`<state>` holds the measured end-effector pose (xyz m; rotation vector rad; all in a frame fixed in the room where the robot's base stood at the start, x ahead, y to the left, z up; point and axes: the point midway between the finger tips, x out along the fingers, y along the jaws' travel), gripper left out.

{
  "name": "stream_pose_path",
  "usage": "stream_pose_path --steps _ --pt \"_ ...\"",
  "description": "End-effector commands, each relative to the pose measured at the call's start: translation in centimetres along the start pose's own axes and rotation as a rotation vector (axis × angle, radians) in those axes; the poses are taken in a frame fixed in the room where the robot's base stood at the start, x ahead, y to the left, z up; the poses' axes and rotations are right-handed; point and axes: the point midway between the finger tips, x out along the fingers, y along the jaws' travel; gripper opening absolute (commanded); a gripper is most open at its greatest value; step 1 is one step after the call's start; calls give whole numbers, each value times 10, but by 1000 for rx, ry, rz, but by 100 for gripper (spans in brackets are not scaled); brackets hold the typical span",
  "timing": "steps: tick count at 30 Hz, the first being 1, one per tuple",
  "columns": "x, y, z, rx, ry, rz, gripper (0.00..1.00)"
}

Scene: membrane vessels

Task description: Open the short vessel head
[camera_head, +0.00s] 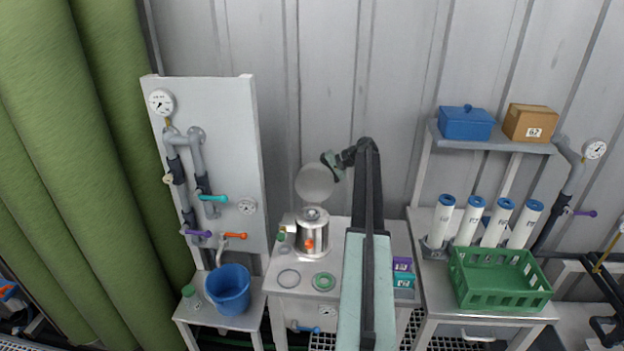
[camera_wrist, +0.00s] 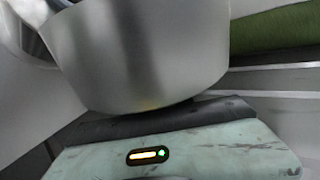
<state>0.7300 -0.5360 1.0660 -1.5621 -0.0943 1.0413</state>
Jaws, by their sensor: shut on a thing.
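The short vessel (camera_head: 312,238) is a shiny metal cylinder with an orange knob, standing upright on the middle table. A round pale grey disc (camera_head: 315,184), which looks like the vessel head, stands raised and tilted, face toward the camera, just above the vessel's top. I cannot tell whether a hinge joins them. My gripper (camera_head: 330,162) is at the disc's upper right edge and is shut on it. In the wrist view a large curved metal wall (camera_wrist: 140,55), apparently the head, fills the upper middle close to my gripper. The fingertips are hidden there.
A thin ring (camera_head: 289,278) and a green ring (camera_head: 324,281) lie on the middle table before the vessel. Purple and teal boxes (camera_head: 403,272) stand right of my arm. A blue bucket (camera_head: 229,290) is left; a green crate (camera_head: 500,278) and several white cylinders (camera_head: 468,220) are right.

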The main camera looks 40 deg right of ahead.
Motion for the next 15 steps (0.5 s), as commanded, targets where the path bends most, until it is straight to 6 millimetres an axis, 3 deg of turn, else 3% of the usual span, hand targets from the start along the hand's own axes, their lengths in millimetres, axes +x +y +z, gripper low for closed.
stream_pose_path --steps 8,9,11,15 --pt "2 0 1 -1 -2 4 0" --pt "3 0 1 -1 -1 4 30" --pt "3 -1 1 -1 -2 4 47" --pt "3 -1 0 -2 -2 2 49"
